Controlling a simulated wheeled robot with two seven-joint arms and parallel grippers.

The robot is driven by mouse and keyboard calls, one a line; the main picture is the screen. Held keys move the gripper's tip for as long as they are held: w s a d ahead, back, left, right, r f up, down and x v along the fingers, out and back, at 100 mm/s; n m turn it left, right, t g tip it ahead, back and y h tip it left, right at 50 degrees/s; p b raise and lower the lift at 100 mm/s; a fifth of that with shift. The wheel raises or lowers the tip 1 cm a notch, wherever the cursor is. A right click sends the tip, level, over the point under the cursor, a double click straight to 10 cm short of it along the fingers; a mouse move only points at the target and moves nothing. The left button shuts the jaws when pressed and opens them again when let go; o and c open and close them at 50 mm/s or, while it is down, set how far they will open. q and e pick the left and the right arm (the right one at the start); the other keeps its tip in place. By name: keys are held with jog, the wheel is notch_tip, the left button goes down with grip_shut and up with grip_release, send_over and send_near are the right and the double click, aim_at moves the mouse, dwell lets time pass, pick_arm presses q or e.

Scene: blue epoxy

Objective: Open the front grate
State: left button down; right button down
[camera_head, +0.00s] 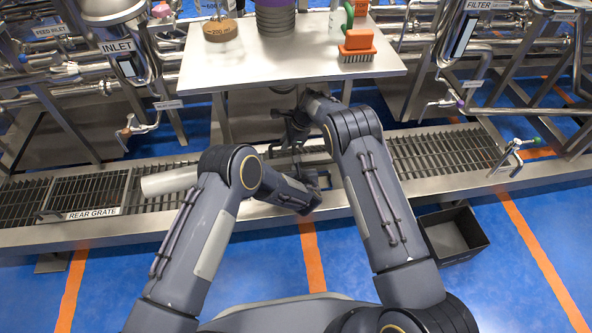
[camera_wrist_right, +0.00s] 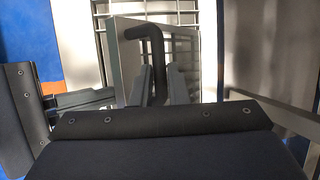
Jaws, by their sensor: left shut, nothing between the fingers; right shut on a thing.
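A long metal trough with slatted grates crosses the head view. The right-hand grate (camera_head: 440,152) lies in the trough; no front-grate label is readable. My right gripper (camera_head: 297,142) reaches down to the trough's middle, below the steel table. In the right wrist view, my right gripper (camera_wrist_right: 157,88) is shut on a dark bent bar handle (camera_wrist_right: 146,32), which stands in front of a grey panel (camera_wrist_right: 125,60). Whether that panel belongs to the front grate cannot be told. My left gripper (camera_head: 318,184) is shut and empty, low at the trough's near edge, partly hidden by its own arm.
The rear grate label (camera_head: 93,213) is at left, with a pale cylinder (camera_head: 168,182) over the trough. A steel table (camera_head: 250,62) holds a brush (camera_head: 357,42). A black bin (camera_head: 452,236) stands on the floor at right. Pipes and valves line the back.

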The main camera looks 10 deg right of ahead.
pick_arm(q)
jog(key=shift+w+r, duration=0.4)
jog(key=shift+r, duration=0.15)
pick_arm(e)
jog(key=shift+d+f, duration=0.35)
jog(key=shift+f, duration=0.1)
jog(key=shift+s, duration=0.1)
jog(key=c, duration=1.5)
grip_release()
pick_arm(q)
jog(key=shift+w+d, duration=0.1)
pick_arm(e)
jog(key=shift+o, duration=0.5)
jog(key=shift+a, duration=0.1)
jog(key=shift+a+r, duration=0.2)
jog(key=shift+a, duration=0.05)
